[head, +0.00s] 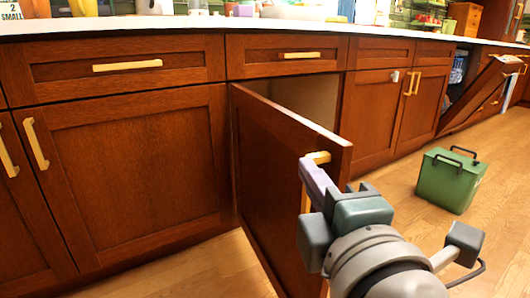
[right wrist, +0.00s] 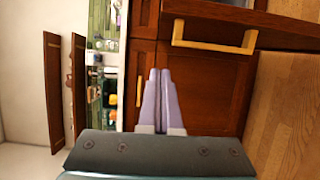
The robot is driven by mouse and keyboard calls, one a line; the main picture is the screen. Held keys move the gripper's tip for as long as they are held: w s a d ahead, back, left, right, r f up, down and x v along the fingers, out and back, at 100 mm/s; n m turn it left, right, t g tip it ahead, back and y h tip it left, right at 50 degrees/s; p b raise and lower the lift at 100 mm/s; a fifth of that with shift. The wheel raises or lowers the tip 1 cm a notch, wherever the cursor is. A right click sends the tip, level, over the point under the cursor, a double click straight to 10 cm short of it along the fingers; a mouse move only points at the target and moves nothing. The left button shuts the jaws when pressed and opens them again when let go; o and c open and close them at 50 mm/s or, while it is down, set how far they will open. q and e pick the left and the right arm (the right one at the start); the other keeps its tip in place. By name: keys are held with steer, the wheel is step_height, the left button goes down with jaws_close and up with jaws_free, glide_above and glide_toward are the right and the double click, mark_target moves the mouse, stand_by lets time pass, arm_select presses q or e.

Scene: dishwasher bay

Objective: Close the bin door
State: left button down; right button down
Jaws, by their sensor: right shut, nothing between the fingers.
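The bin door (head: 268,165), a reddish-brown panel, stands swung open at an angle in the middle of the head view. A pale yellow handle (head: 318,157) is near its free edge, partly hidden by my gripper. My right gripper (head: 307,163) is shut and empty, its lilac fingers close to the handle in front of the door's outer face. I cannot tell if they touch it. In the right wrist view, the fingers (right wrist: 158,72) are together, beside a yellow handle (right wrist: 213,42) and not around it. My left gripper is not in view.
Closed drawers and cabinets (head: 130,160) line the wall left of the door. A green box (head: 450,178) with dark handles stands on the wooden floor at the right. Beyond it, the dishwasher door (head: 480,95) hangs partly open. The counter (head: 180,23) holds several items.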

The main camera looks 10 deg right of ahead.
mark_target(316, 141)
steer(key=w+d, duration=0.1)
steer(key=w, duration=0.2)
steer(key=w+d+b, duration=0.1)
steer(key=w, duration=0.2)
steer(key=w+d, duration=0.1)
steer(key=w, duration=0.2)
steer(key=shift+w+d, duration=0.45)
steer(key=shift+d, duration=0.35)
